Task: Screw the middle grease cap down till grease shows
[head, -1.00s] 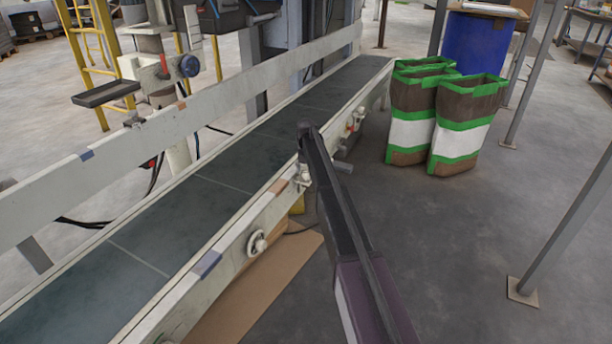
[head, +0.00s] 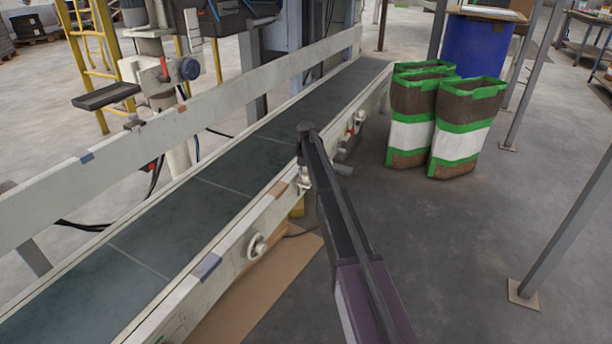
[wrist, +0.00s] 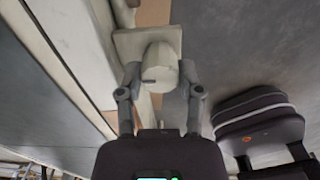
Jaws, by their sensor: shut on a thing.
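In the wrist view my gripper (wrist: 161,88) is shut on a pale, rounded grease cap (wrist: 160,62), with one finger against each side. The cap stands in front of a square pale plate (wrist: 121,45) beside the conveyor rail. A short dark mark shows near the cap's lower edge; I cannot make out any grease. In the head view my gripper (head: 304,179) is at the near side rail of the conveyor, mostly hidden behind my arm. Pale fittings show there, but I cannot tell from this view which cap is held.
Red-tipped fittings (head: 351,128) sit farther along. Green-edged sacks (head: 459,130) and a blue drum (head: 474,48) stand behind. A grey post (head: 565,222) rises at right; floor between is clear.

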